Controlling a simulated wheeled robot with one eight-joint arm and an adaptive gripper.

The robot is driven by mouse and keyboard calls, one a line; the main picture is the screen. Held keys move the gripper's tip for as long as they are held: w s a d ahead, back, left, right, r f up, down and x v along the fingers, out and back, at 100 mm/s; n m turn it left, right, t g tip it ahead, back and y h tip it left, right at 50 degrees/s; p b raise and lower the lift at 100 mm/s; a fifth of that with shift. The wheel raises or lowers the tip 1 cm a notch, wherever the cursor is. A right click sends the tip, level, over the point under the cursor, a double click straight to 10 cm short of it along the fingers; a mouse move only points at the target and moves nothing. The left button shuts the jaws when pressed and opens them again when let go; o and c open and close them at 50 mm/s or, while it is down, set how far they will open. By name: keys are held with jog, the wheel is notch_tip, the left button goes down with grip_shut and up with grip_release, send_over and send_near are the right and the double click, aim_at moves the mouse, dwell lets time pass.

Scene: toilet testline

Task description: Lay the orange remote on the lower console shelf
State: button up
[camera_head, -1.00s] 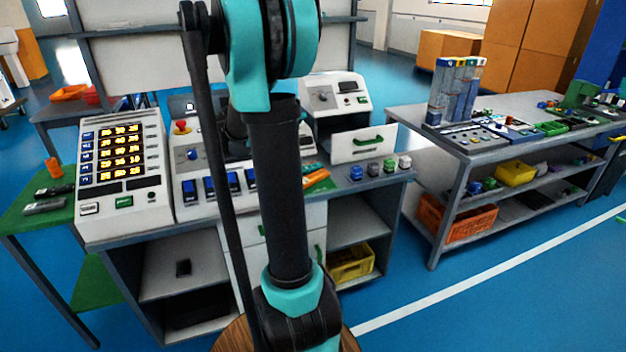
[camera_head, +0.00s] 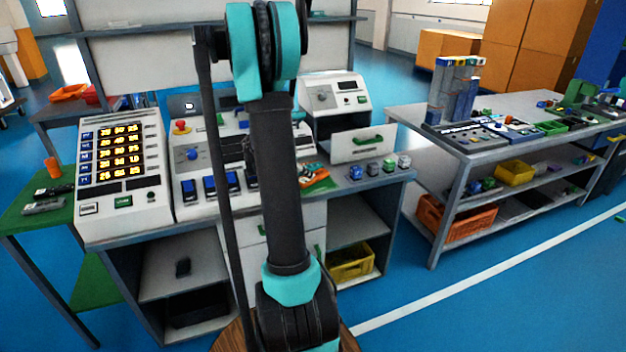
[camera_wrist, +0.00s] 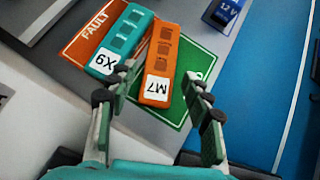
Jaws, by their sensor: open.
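The orange remote, labelled M7 (camera_wrist: 161,60), lies over a green card on the console top in the wrist view. A teal remote, labelled X9 (camera_wrist: 122,42), lies close on its left, over an orange FAULT card. My gripper (camera_wrist: 160,73) is open, its two fingers on either side of the orange remote's labelled end; contact cannot be told. In the head view my arm hides most of the gripper, and the cards (camera_head: 318,183) show at the console's right.
A black tray (camera_head: 198,306) sits low in the left bay. A yellow bin (camera_head: 351,263) stands in the right bay. Drawers (camera_head: 262,256) separate the bays. Several colored blocks (camera_head: 388,165) stand right of the cards. A blue 12 V block (camera_wrist: 224,14) is near the remotes.

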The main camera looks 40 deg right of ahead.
jog(key=shift+x, duration=2.65)
jog(key=shift+d+r, duration=0.15)
jog(key=c, duration=1.1)
jog(key=shift+r, duration=0.15)
